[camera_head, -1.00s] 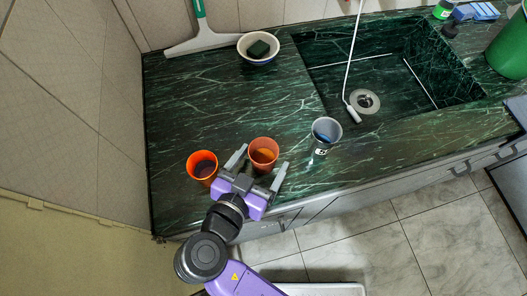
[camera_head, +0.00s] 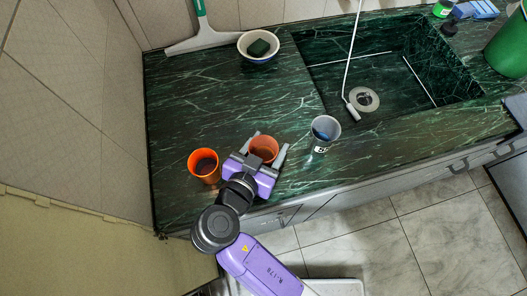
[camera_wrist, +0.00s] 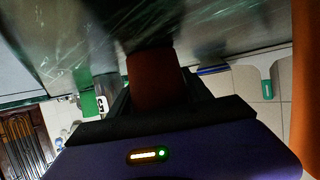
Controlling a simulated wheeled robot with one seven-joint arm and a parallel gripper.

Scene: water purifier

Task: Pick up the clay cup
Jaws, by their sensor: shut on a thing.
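The clay cup (camera_head: 264,149), a reddish-brown tumbler, stands upright on the dark green marble counter near its front edge. My gripper (camera_head: 270,142) reaches it from the front, with one finger on each side, shut on it. In the wrist view the cup (camera_wrist: 155,80) shows dark between the fingers. Its lower part is hidden by my gripper in the head view. I see no clear gap between cup and counter.
A brighter orange cup (camera_head: 204,167) stands close on the left, and a grey cup (camera_head: 324,134) on the right. Behind are a bowl with a sponge (camera_head: 258,47), a squeegee (camera_head: 203,38) and the sink (camera_head: 390,75). The counter behind the cups is clear.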

